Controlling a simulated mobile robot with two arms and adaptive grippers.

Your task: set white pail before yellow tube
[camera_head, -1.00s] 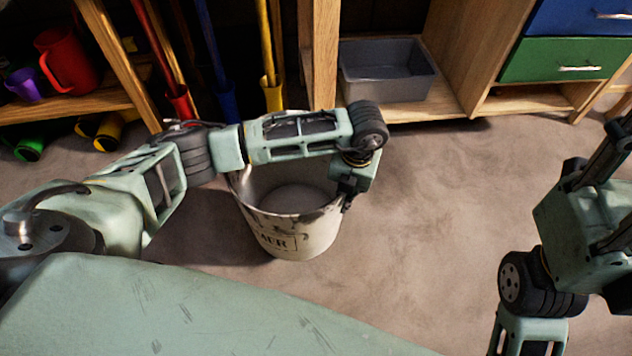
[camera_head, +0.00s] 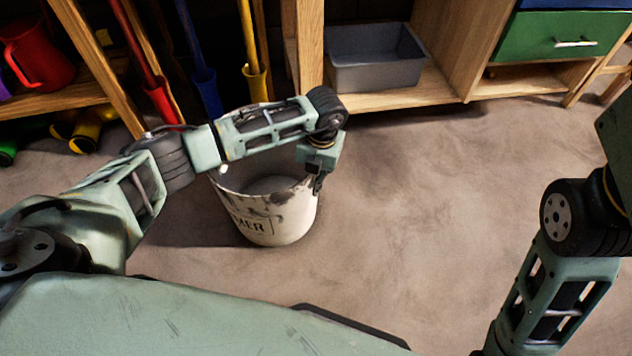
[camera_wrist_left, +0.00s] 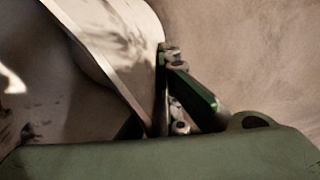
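The white pail (camera_head: 272,226), with dark stains and black lettering, is in the middle of the head view, upright. I cannot tell whether its base touches the floor. My left gripper (camera_head: 317,180) is at its right rim and appears shut on it; the left wrist view shows one finger against the pail's outer wall (camera_wrist_left: 122,42), and the other finger is hidden. The yellow tube (camera_head: 257,84) stands upright at the back, with a yellow pole in it, beyond my left forearm and the pail. My right gripper is out of the picture; only its arm shows.
A blue tube (camera_head: 207,92) and a red tube (camera_head: 161,102) stand left of the yellow one. A grey bin (camera_head: 375,70) sits on a low wooden shelf at the back. Red jug (camera_head: 40,55) and boots (camera_head: 88,130) are at left. Floor (camera_head: 425,210) at centre right is clear.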

